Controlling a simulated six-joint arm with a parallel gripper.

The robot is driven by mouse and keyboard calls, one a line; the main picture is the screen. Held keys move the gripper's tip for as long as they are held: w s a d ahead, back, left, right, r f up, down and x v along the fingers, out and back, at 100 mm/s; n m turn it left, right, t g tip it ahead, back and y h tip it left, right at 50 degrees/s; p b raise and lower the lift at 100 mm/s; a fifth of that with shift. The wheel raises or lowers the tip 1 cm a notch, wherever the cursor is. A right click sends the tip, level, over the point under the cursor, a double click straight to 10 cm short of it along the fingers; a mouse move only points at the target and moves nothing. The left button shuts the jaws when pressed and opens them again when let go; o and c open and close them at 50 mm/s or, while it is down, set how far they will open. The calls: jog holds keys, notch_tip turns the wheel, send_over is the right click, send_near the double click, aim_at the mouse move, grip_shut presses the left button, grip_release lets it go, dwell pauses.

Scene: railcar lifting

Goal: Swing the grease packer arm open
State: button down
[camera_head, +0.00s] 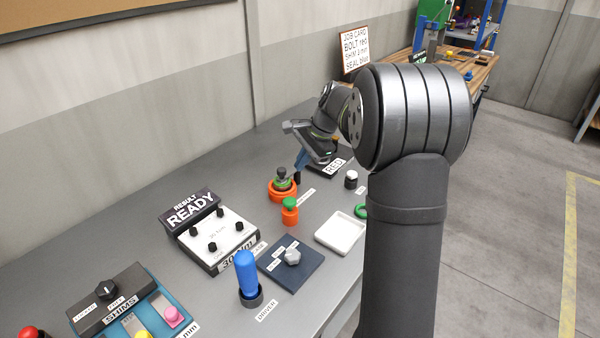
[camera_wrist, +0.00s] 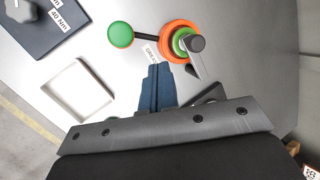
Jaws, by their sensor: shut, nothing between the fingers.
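The grease packer has a round orange base (camera_head: 282,190) with a green ring and a dark top. It also shows in the wrist view (camera_wrist: 166,50), where a grey lever crosses its top. A dark rod (camera_wrist: 146,38) runs from it to a round green cap (camera_wrist: 120,34). In the head view the green cap (camera_head: 290,203) has an orange body under it. My gripper (camera_head: 299,170) is shut and empty, its blue fingers pointing down just behind the packer. In the wrist view the fingertips (camera_wrist: 159,68) appear beside the orange base; contact cannot be told.
A white tray (camera_head: 341,234), a dial plate (camera_head: 291,262), a blue driver (camera_head: 247,274) and a READY box (camera_head: 191,209) stand toward the front. A white-capped part (camera_head: 351,179) and a green ring (camera_head: 360,211) lie to the right. The wall is behind.

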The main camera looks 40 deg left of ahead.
jog(key=w+d+f+m+g+y, duration=0.1)
jog(key=w+d+f+m+y, duration=0.1)
jog(key=m+y, duration=0.1)
jog(key=w+d+f+m+g+y, duration=0.2)
jog(key=d+f+m+y, duration=0.1)
jog(key=m+y, duration=0.1)
jog(key=w+d+f+m+g+y, duration=0.1)
jog(key=w+d+f+m+y, duration=0.1)
jog(key=d+f+m+y, duration=0.1)
jog(key=shift+w+f+m+y, duration=0.15)
jog(key=shift+m+y, duration=0.25)
jog(key=shift+y, duration=0.5)
jog(key=shift+w+d+m+y, duration=0.4)
jog(key=shift+w+y, duration=0.05)
jog(key=shift+y, duration=0.05)
jog(key=x, duration=1.4)
jog(key=shift+f, duration=0.15)
jog(key=shift+a, duration=0.2)
